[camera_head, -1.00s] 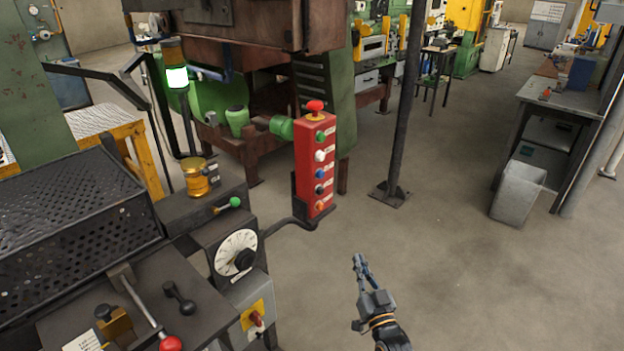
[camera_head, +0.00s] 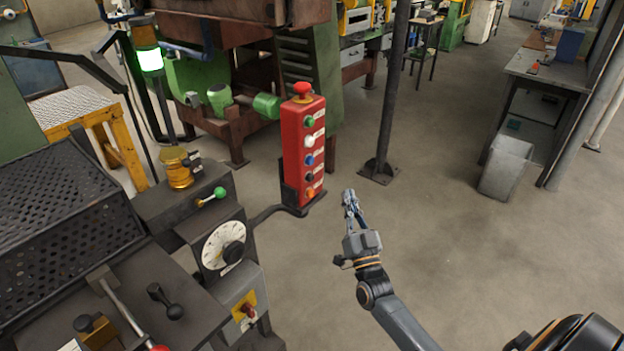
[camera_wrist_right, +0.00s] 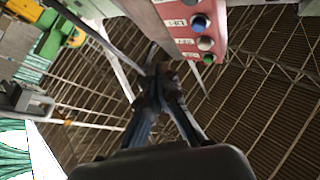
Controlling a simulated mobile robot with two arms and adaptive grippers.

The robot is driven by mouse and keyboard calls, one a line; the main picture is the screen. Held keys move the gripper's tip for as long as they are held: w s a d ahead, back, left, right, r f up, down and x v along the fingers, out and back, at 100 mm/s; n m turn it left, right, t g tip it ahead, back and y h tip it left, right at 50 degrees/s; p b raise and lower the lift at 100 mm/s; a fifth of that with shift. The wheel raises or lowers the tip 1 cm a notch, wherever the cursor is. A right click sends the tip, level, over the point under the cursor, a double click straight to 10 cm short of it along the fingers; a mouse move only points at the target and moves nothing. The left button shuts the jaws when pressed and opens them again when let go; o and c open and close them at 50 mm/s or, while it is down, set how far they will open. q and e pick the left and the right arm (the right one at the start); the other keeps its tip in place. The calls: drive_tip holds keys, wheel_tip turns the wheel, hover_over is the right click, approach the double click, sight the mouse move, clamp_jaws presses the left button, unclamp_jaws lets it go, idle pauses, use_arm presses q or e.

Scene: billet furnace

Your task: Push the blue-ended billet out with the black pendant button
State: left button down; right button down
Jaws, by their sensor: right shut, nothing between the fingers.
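The red pendant (camera_head: 292,150) stands upright on a dark bracket, with a red mushroom knob on top. Its face has a column of buttons: green, white, blue, then the black button (camera_head: 308,177), then orange. My right gripper (camera_head: 348,194) is shut and empty, to the right of the pendant's lower end and apart from it. In the right wrist view its closed fingers (camera_wrist_right: 158,72) point up the picture, and the pendant (camera_wrist_right: 179,12) shows upside down at the top with its blue, white and green buttons; the black button is out of that view. No blue-ended billet shows. My left gripper is not in view.
A control console (camera_head: 190,272) with a dial (camera_head: 224,246) and levers stands at the left, joined to the pendant by a curved arm. A dark post (camera_head: 388,105) stands behind my gripper. A grey bin (camera_head: 504,168) stands right. Floor between is clear.

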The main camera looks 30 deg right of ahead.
sight(310, 177)
drive_tip(key=w+a+b, duration=0.3)
drive_tip(key=w, duration=0.4)
drive_tip(key=shift+w, duration=0.2)
idle(1.3)
drive_tip(key=shift+w+a, duration=0.25)
drive_tip(key=shift+w, duration=0.15)
